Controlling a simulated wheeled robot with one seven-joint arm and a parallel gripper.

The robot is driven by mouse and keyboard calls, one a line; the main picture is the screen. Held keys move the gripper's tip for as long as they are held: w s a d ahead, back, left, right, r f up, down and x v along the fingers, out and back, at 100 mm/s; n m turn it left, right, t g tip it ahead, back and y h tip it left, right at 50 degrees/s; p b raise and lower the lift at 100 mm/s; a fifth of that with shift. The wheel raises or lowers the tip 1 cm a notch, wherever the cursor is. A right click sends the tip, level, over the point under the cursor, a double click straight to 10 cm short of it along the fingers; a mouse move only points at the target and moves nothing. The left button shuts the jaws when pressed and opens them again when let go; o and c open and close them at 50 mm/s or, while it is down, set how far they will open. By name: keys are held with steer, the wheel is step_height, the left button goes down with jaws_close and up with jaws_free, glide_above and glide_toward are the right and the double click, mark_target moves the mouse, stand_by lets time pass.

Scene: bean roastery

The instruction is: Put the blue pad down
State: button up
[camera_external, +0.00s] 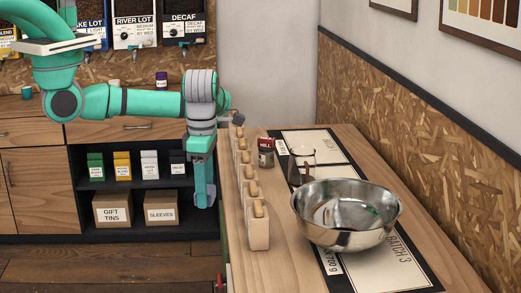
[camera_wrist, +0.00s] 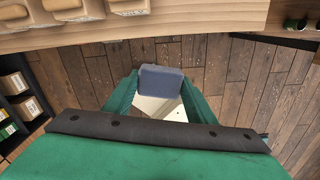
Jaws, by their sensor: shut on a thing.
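The blue pad (camera_wrist: 162,82) shows in the wrist view as a dull blue-grey block between my green fingertips. My gripper (camera_wrist: 160,92) is shut on it. A pale, angular surface shows between the fingers just below the pad; I cannot tell what it is. In the external view my gripper (camera_external: 204,195) hangs pointing down, left of the wooden counter (camera_external: 285,268) and clear of its edge. I cannot make out the pad there. In the wrist view, plank floor lies behind the pad, and the counter edge (camera_wrist: 215,22) runs along the top.
A wooden block rack (camera_external: 259,232) stands along the counter's left edge. A steel bowl (camera_external: 345,238), a glass vessel (camera_external: 302,160) and a dark red jar (camera_external: 266,153) stand on or by printed mats. Shelves with boxes (camera_external: 112,210) are behind my gripper. Bare counter is at the front.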

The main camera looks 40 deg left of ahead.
steer(key=shift+w+r, duration=0.1)
steer(key=shift+r, duration=0.85)
steer(key=shift+n, duration=0.7)
steer(key=w+d, duration=0.1)
steer(key=w, duration=0.4)
steer(key=w+d, duration=0.1)
steer(key=w, duration=0.4)
steer(key=w+d, duration=0.1)
steer(key=w, duration=0.3)
steer(key=shift+w+d+f, duration=0.1)
steer(key=shift+w+d, duration=0.2)
steer(key=shift+w, duration=0.1)
steer(key=w+a+n, duration=0.1)
steer(key=w+a, duration=0.2)
steer(key=w, duration=1.6)
glide_above(287, 207)
step_height(287, 207, down, 14)
steer(key=shift+s+r, duration=0.1)
steer(key=shift+f, duration=2.1)
steer(key=shift+f, duration=0.1)
steer(key=o, duration=1.1)
